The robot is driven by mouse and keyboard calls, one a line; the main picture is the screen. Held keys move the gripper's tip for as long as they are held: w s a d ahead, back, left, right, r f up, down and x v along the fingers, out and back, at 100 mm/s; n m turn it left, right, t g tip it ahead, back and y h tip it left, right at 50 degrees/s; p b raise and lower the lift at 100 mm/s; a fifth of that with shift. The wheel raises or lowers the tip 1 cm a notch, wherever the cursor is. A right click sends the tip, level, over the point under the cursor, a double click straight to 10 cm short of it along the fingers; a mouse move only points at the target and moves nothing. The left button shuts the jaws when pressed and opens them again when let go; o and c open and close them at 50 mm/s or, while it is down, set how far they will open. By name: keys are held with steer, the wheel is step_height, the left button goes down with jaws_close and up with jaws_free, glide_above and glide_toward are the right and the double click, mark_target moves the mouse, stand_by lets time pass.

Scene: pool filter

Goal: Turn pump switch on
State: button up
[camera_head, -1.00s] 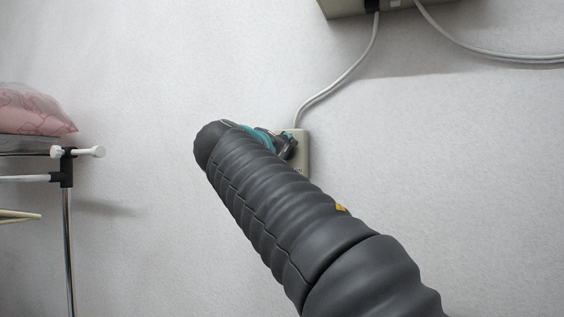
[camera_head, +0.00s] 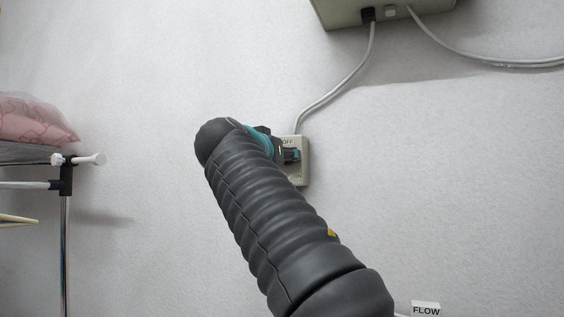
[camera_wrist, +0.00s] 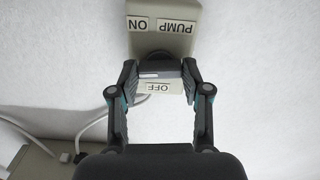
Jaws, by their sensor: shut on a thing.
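The pump switch box (camera_head: 303,173) is a small beige box on the white wall, with an OFF label at its top and an ON label low down, partly covered. In the wrist view the box (camera_wrist: 180,42) appears upside down, with ON and PUMP labels at the top and OFF nearer me. My gripper (camera_wrist: 160,71) has its two fingers around the dark switch lever (camera_wrist: 158,74), shut on it beside the OFF label. In the head view my gripper (camera_head: 290,155) is in front of the box, and my arm hides its left side.
A grey cable (camera_head: 340,88) runs from the box up to a larger beige unit (camera_head: 385,12) on the wall. A metal rack (camera_head: 66,200) with a pink bag (camera_head: 35,120) stands at the left. A FLOW label (camera_head: 426,310) shows at the lower right.

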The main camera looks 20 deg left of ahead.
steer(key=shift+m, duration=0.6)
steer(key=o, duration=1.2)
steer(key=shift+c, duration=0.2)
steer(key=s+a, duration=0.1)
steer(key=s, duration=1.1)
